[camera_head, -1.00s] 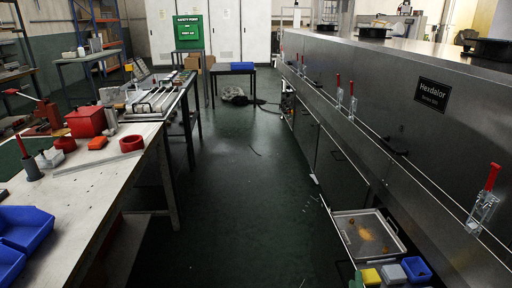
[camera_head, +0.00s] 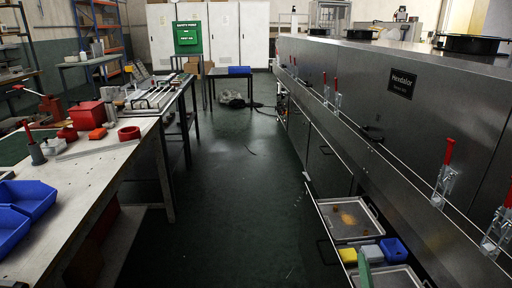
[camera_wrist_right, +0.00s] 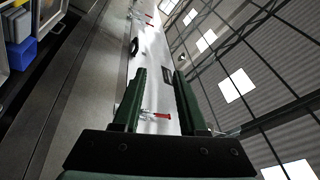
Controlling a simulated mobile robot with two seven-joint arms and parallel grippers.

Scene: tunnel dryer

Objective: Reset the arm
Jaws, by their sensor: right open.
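My right gripper (camera_wrist_right: 159,72) shows in the right wrist view with two dark green fingers spread apart and nothing between them. Beyond the fingers is the metal side of the dryer (camera_wrist_right: 150,45) with a red-handled clamp (camera_wrist_right: 162,115) showing in the gap. In the head view a green finger of my right gripper (camera_head: 364,270) sticks up at the bottom edge, in front of the drawer with trays; the rest is cut off. My left gripper is not in view.
The steel dryer (camera_head: 340,70) with red-handled clamps (camera_head: 443,175) runs along the right. Below it is an open drawer with a tray (camera_head: 335,228) and yellow, grey and blue (camera_head: 394,250) boxes. A workbench (camera_head: 100,190) stands left. The green floor aisle (camera_head: 235,200) between is clear.

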